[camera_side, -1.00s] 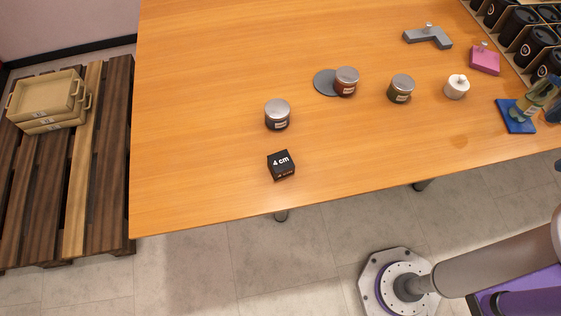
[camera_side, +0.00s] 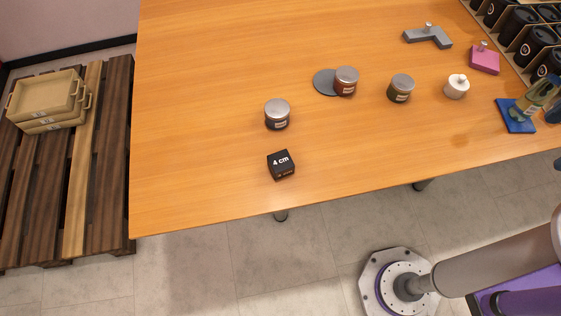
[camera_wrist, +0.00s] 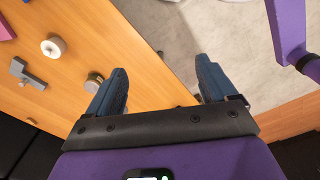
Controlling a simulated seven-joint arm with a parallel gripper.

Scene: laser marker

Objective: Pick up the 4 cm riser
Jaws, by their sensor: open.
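The riser cannot be made out in the wrist view.
A jar with a silver lid (camera_side: 277,114) stands just behind the riser. Further right are a jar (camera_side: 346,81) beside a grey disc (camera_side: 324,83), another jar (camera_side: 401,88), a white knob (camera_side: 457,87) and a blue pad (camera_side: 516,117). The table (camera_side: 200,150) left of the riser is clear.

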